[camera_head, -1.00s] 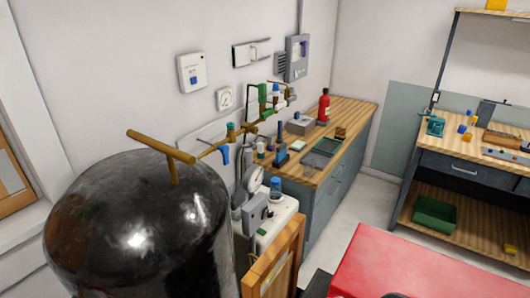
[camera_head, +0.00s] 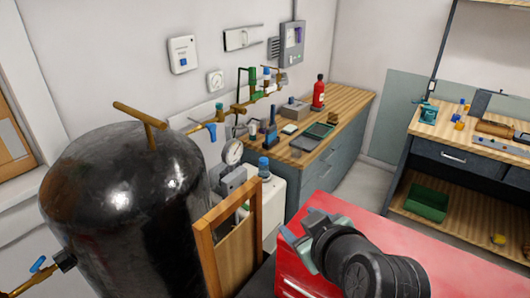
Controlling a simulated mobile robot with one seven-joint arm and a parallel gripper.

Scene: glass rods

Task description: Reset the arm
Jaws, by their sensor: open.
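My arm shows in the head view, dark and rounded, low and right of centre over the red cabinet top (camera_head: 400,238). My gripper (camera_head: 296,240) is at its left end, grey-green, over the cabinet's left edge. Its jaws are open, and I see nothing held between them. The fingers are small and partly hidden by the wrist. I see no glass rods that I can make out.
A large black tank (camera_head: 125,215) with a brass handle stands at left. A wooden frame (camera_head: 228,240) stands left of my gripper. A wooden-topped counter (camera_head: 345,105) runs behind, holding a red bottle (camera_head: 318,92). A workbench (camera_head: 470,140) with a green bin (camera_head: 427,203) stands right.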

